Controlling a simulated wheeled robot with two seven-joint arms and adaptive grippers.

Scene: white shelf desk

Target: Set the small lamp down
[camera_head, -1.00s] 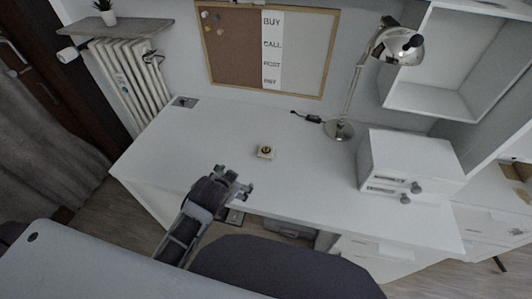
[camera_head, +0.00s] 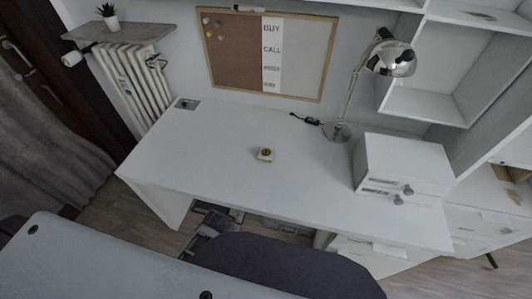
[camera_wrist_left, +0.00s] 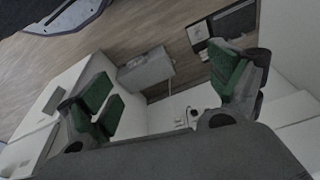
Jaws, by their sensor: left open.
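A chrome desk lamp with a domed shade (camera_head: 391,59) stands upright on its round base (camera_head: 337,131) at the back right of the white desk (camera_head: 215,140). A much smaller whitish block with a dark round top (camera_head: 265,154) sits alone near the middle of the desk. I cannot tell which one the task calls the small lamp. My left gripper shows in the left wrist view (camera_wrist_left: 168,88) with its green-padded fingers wide apart and nothing between them. My right gripper is not in view.
A white drawer box (camera_head: 405,165) stands at the desk's right. A black plug and cable (camera_head: 311,120) lie beside the lamp base. A dark chair (camera_head: 285,268) is in front of the desk. A pinboard (camera_head: 232,55) hangs behind. The desk's left and middle are mostly clear.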

